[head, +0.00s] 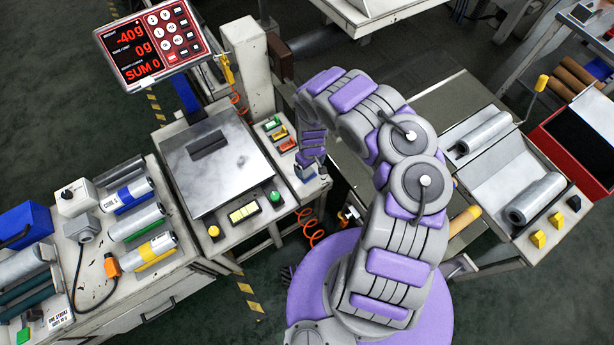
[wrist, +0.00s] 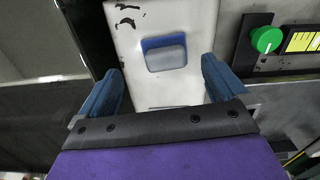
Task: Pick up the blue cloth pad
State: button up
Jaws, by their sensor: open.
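In the wrist view, a small pad (wrist: 166,58) with a grey-blue top and a brighter blue border lies on a worn white surface (wrist: 188,20). My gripper (wrist: 162,72) is open, with its two blue fingers apart, one to the left and one to the right of the pad in the picture. Nothing is held between them. Whether the fingers touch the surface cannot be told. In the head view, my gripper (head: 312,168) reaches down over the right end of the white bench, beside the scale. There the pad is mostly hidden by my gripper.
A green knob (wrist: 266,39) and a yellow panel (wrist: 304,41) sit to the right in the wrist view. In the head view, a metal scale plate (head: 215,165) is left of my gripper, and coloured levers (head: 280,133) are behind it. An orange coiled cord (head: 311,229) hangs below.

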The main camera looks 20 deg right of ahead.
aim_at(308, 171)
jog(key=shift+d+f, duration=0.25)
jog(key=shift+d, duration=0.1)
jog(key=f+b, duration=0.1)
jog(key=a+f+b, duration=0.1)
jog(key=f+b, duration=0.1)
jog(key=a+f+b, duration=0.1)
jog(key=shift+w+a+f, duration=0.1)
jog(key=shift+a+f, duration=0.15)
jog(key=shift+d+f+b, duration=0.2)
jog(key=shift+f+b, duration=0.05)
jog(key=shift+b, duration=0.1)
jog(key=shift+d+r, duration=0.1)
jog(key=shift+d, duration=0.6)
jog(key=shift+a, duration=0.75)
jog(key=c, duration=0.7)
jog(key=shift+d, duration=0.45)
jog(key=c, duration=0.4)
jog(key=shift+d, duration=0.1)
jog(key=shift+c, duration=0.2)
